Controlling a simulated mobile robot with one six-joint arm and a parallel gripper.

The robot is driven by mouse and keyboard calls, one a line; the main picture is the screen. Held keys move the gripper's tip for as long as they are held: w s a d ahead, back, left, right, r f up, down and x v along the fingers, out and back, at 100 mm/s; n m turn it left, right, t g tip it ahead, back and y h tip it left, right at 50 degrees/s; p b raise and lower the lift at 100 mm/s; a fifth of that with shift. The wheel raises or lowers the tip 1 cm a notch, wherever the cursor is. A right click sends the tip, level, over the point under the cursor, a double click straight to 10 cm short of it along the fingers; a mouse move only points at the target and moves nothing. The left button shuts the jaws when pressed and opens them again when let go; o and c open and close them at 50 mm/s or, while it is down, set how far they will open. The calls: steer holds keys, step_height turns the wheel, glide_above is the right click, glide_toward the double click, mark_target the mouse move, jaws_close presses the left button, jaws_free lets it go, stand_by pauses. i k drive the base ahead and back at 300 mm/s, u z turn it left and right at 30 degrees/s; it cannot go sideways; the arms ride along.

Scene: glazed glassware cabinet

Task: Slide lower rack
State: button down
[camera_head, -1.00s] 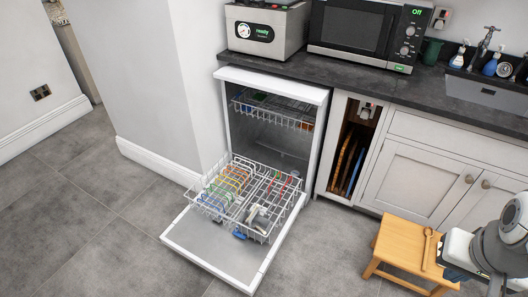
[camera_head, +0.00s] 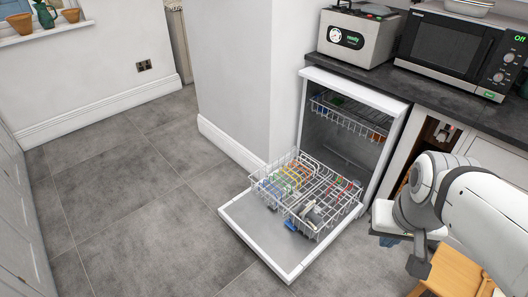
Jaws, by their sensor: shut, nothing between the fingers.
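The lower rack (camera_head: 306,194) is a white wire basket standing out of the dishwasher (camera_head: 356,90), over its lowered door (camera_head: 262,234). It has coloured tines in yellow, green, red and blue. A grey-white item (camera_head: 312,212) and a small blue item (camera_head: 291,225) show near its front. The upper rack (camera_head: 350,118) sits inside the dishwasher. My white arm fills the lower right, apart from the rack in the picture. I cannot make out my gripper's fingers.
A wooden stool (camera_head: 452,268) stands at the lower right, partly behind my arm. A toaster-like appliance (camera_head: 357,37) and a microwave (camera_head: 455,50) stand on the dark worktop. A white wall end (camera_head: 235,75) is left of the dishwasher. The grey floor (camera_head: 150,190) in front and left is clear.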

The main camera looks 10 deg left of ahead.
mark_target(276, 200)
steer(key=u, duration=0.7)
steer(key=i, duration=1)
steer(key=u, duration=0.05)
